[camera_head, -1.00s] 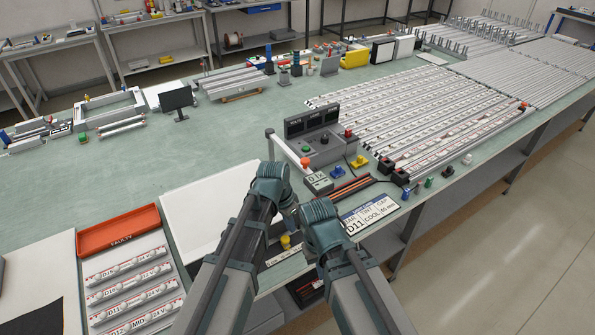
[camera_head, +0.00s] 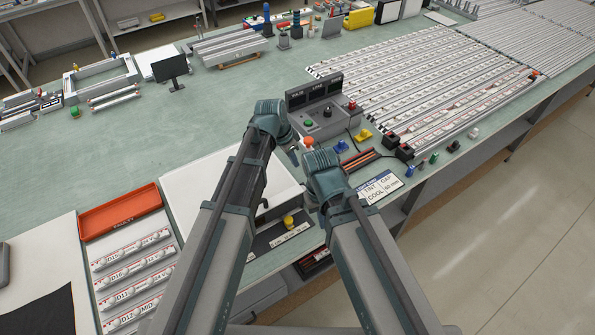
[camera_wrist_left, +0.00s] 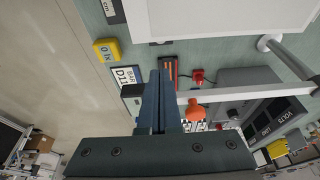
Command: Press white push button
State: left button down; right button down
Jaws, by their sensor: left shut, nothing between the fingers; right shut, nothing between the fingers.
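The white push button (camera_head: 473,132) is a small round cap near the front edge of the bench in the head view, at the right end of a row of small buttons. I cannot make it out in the left wrist view. My left gripper (camera_wrist_left: 160,100) is shut and empty in the left wrist view, its narrow fingers well away from the white button. In the head view both arms reach in over the bench, left of the button. My right gripper's fingers are mostly hidden behind its own wrist; it is shut and empty.
A black button (camera_head: 454,146), a green one (camera_head: 435,157) and a blue one (camera_head: 421,165) stand left of the white one. Behind them lie long rows of white rails (camera_head: 430,85). A grey control box (camera_head: 330,120) and an orange mushroom button (camera_wrist_left: 194,108) are near my arms.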

pick_arm(q)
jog(key=b, duration=1.2)
send_near(304, 188)
jog(key=x, duration=0.5)
jog(key=shift+w, duration=0.15)
jog(key=shift+f+b, duration=0.35)
jog(key=shift+b, duration=0.2)
jog(key=shift+b+x, duration=0.95)
jog(key=shift+b, duration=0.05)
jog(key=shift+s+a, duration=0.2)
jog(key=shift+s, duration=0.1)
